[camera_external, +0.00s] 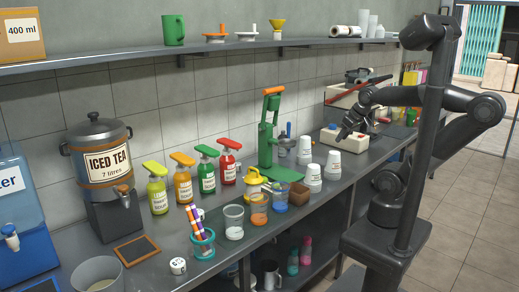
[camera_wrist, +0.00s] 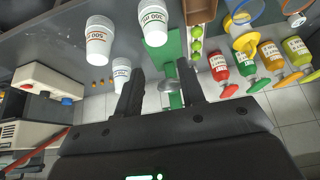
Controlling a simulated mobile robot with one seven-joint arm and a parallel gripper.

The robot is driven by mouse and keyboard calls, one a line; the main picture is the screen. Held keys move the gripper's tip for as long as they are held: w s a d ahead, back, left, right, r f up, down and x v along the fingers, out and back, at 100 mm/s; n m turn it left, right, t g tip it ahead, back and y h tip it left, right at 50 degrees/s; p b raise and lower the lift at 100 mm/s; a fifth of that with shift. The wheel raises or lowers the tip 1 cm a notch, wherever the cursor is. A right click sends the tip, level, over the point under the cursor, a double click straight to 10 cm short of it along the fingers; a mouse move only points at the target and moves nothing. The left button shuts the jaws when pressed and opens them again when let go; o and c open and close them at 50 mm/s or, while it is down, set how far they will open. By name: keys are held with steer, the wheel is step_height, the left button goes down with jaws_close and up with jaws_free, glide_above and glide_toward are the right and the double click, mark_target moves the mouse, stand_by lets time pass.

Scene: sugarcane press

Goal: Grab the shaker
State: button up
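I cannot pick out the shaker with certainty. A grey metallic object (camera_wrist: 168,69) shows between my fingers in the wrist view, close to the green press. It may be the shaker or part of the press. In the external view, a small grey object with a blue top (camera_external: 284,143) stands just right of the green press (camera_external: 267,145). My gripper (camera_external: 343,133) is raised above the counter, right of the press and near the white cups. In the wrist view my gripper (camera_wrist: 165,92) has its two fingers apart, with nothing visibly held.
White cups (camera_external: 313,178) stand on the counter (camera_external: 150,250) below and left of my gripper. Pump bottles (camera_external: 206,170) line up left of the press. A white-and-red box (camera_external: 345,139) stands near my gripper. A shelf (camera_external: 120,58) runs along the wall above.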

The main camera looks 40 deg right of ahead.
stand_by(0.3)
steer(key=o, duration=0.9)
steer(key=w+d+r, duration=0.2)
steer(key=w, duration=0.5)
steer(key=w+d+r, duration=0.1)
steer(key=w+r, duration=0.1)
steer(key=w, duration=0.5)
steer(key=m+h, duration=0.1)
steer(key=m, duration=0.1)
glide_above(282, 134)
steer(key=s, duration=0.5)
step_height(282, 134, down, 13)
steer(key=shift+t, duration=0.4)
steer(key=shift+w+d+x, duration=0.1)
steer(key=shift+d+x, duration=0.05)
steer(key=shift+x, duration=2.6)
steer(key=shift+w+d+x, duration=0.1)
steer(key=shift+d+x, duration=0.05)
steer(key=shift+x, duration=2.55)
